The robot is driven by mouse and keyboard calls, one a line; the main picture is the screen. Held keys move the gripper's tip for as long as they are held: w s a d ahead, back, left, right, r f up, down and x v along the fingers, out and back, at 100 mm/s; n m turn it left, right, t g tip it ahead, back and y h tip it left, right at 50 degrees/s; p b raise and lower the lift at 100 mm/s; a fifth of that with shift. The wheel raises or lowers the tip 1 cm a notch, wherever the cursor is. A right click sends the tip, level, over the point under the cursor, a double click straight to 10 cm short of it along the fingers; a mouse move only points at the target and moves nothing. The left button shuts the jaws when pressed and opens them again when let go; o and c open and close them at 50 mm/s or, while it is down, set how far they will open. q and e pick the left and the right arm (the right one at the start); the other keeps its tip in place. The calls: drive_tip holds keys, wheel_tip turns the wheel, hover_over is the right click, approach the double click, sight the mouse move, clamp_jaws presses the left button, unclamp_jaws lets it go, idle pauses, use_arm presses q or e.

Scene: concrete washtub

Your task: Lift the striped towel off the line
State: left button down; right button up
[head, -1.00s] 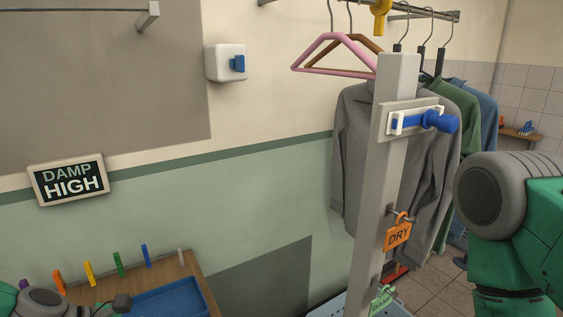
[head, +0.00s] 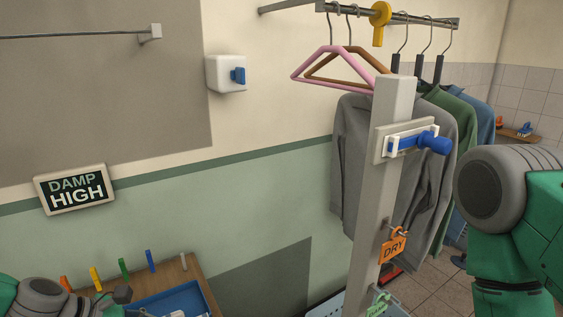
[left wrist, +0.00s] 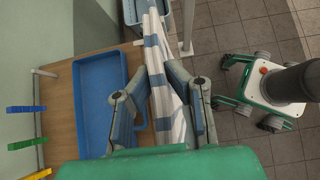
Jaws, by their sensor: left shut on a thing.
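In the left wrist view my left gripper (left wrist: 158,74) is shut on the striped towel (left wrist: 157,48), white with blue-grey bands. The towel is bunched between the fingers. It stretches beyond them to the top edge and also back toward the palm. In the head view my left arm (head: 45,295) shows at the bottom left corner; the towel does not show there. A bare stretch of line (head: 75,36) runs to a wall bracket at the upper left. Whether the towel touches a line cannot be told. My right arm shows at the right edge, its gripper out of view.
A blue tray (left wrist: 92,80) lies on a wooden table (left wrist: 64,110), with coloured pegs (left wrist: 27,109) along its edge. A pale post (head: 378,200) with a blue latch (head: 420,144) stands before hanging jackets (head: 350,165). A DAMP HIGH sign (head: 75,190) is on the wall.

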use_arm(q)
wheel_tip(320, 180, up, 2)
drive_tip(key=shift+r+p, duration=0.15)
drive_tip(key=shift+p, duration=0.85)
drive_tip(key=shift+r+p, duration=0.3)
drive_tip(key=shift+r, duration=0.35)
drive_tip(key=s+d, duration=0.7)
drive_tip(key=s, duration=0.5)
drive_tip(key=shift+d, duration=0.15)
idle(0.4)
